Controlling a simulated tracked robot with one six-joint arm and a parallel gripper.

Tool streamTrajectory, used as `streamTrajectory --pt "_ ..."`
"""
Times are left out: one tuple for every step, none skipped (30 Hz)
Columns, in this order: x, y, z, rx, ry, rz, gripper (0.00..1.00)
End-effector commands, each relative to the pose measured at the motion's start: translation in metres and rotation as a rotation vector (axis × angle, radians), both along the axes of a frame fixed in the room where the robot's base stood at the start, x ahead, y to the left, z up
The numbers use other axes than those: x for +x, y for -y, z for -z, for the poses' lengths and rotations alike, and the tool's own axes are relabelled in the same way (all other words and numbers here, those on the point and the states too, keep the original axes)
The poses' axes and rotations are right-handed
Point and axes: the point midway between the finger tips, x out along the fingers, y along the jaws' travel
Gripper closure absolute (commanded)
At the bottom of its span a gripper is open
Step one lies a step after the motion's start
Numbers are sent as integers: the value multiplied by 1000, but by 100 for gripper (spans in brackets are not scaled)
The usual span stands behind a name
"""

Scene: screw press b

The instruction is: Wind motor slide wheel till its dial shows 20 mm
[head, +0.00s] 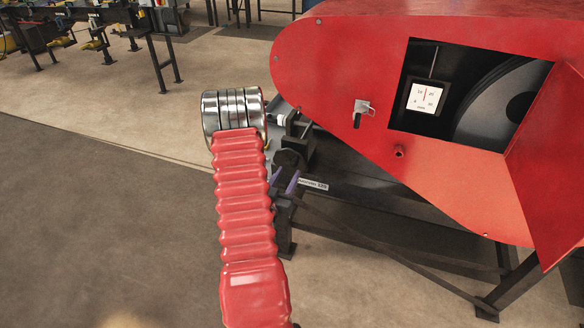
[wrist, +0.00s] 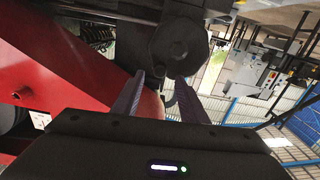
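The square white dial (head: 426,97) sits behind the window of the red guard, marked 0, 10, 20 and 30. Its red pointer stands nearly upright, about between 10 and 20; the exact reading is too small to tell. A dark round wheel (head: 290,160), apparently the motor slide wheel, is below the guard's left end. It also shows in the wrist view (wrist: 181,47), just past my fingertips. My gripper (wrist: 161,78) has its purple fingers apart, one on each side below the wheel. In the head view my gripper (head: 287,180) is at the wheel, partly behind my red sleeve. Contact cannot be told.
The red guard (head: 350,70) with a latch (head: 361,111) fills the right. Dark frame legs (head: 510,285) and rails stand below it. A label plate (head: 313,184) is on the slide rail. Floor at left is clear; benches (head: 90,30) stand far back.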

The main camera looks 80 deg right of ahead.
Motion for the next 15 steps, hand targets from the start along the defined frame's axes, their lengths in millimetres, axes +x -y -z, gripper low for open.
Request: streamTrajectory --pt "-2 9 0 -1 1 2 61" --pt "-2 13 0 -1 1 3 61" --pt "-3 19 0 -2 1 3 61" --pt "-3 23 0 -2 0 2 61" --pt "-3 28 0 -1 1 1 61" --pt "-4 33 0 -1 1 2 61" --pt "-4 36 0 -1 1 2 61" --pt "-4 39 0 -1 1 2 61" --pt "-4 42 0 -1 1 1 61" --pt "-4 44 0 0 0 1 61" --pt "-5 46 0 1 0 1 61" --pt "-5 48 0 1 -1 0 61" --pt "-5 49 0 0 -1 0 61" --pt "-5 49 0 0 -1 0 61" --pt "-5 50 0 0 -1 0 61"
